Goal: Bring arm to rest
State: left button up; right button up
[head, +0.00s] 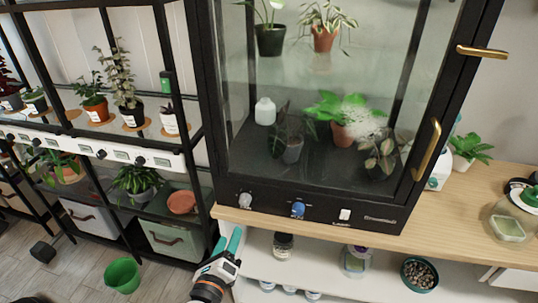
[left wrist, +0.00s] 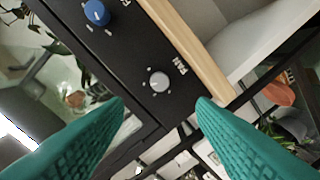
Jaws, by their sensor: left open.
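My left gripper (head: 229,233) is in the lower middle of the head view, beside the front edge of the wooden shelf top and below the glass cabinet. Its teal fingers are apart with nothing between them; they also show apart in the left wrist view (left wrist: 160,104). The cabinet's control strip is ahead of the fingers, with a grey knob (left wrist: 158,81) and a blue knob (left wrist: 97,13). In the head view the grey knob (head: 245,200) is just above the fingertips, apparently apart from them. My right gripper is not in view.
The black-framed glass cabinet (head: 300,180) holds several potted plants and has brass handles (head: 427,148). A black plant rack (head: 205,140) stands at the left. A green bucket (head: 122,275) is on the floor. A bowl of pebbles (head: 419,274) and jars stand on the lower white shelf.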

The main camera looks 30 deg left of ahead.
pick_arm(q)
jog(key=s+d+f+n+g+h+p, duration=0.1)
jog(key=s+f+n+g, duration=0.2)
jog(key=f, duration=0.7)
jog(key=s+d+f+n+g+h, duration=0.1)
jog(key=s+f+n+g, duration=0.15)
jog(key=f, duration=0.65)
jog(key=s+d+f+n+g+h+p, duration=0.1)
jog(key=s+f+n+g, duration=0.25)
jog(key=f, duration=0.65)
jog(key=s+d+f+n+g, duration=0.1)
jog(key=s+f+n+g, duration=0.2)
jog(key=s, duration=0.9)
jog(key=s+d+f+n+g+h, duration=0.1)
jog(key=s+f+n+g, duration=0.3)
jog(key=s+f+n, duration=0.5)
notch_tip(320, 180, down, 5)
jog(key=s+p, duration=0.1)
jog(key=s, duration=0.2)
jog(key=shift+d+h, duration=0.3)
jog(key=shift+d, duration=0.1)
jog(key=shift+w, duration=0.15)
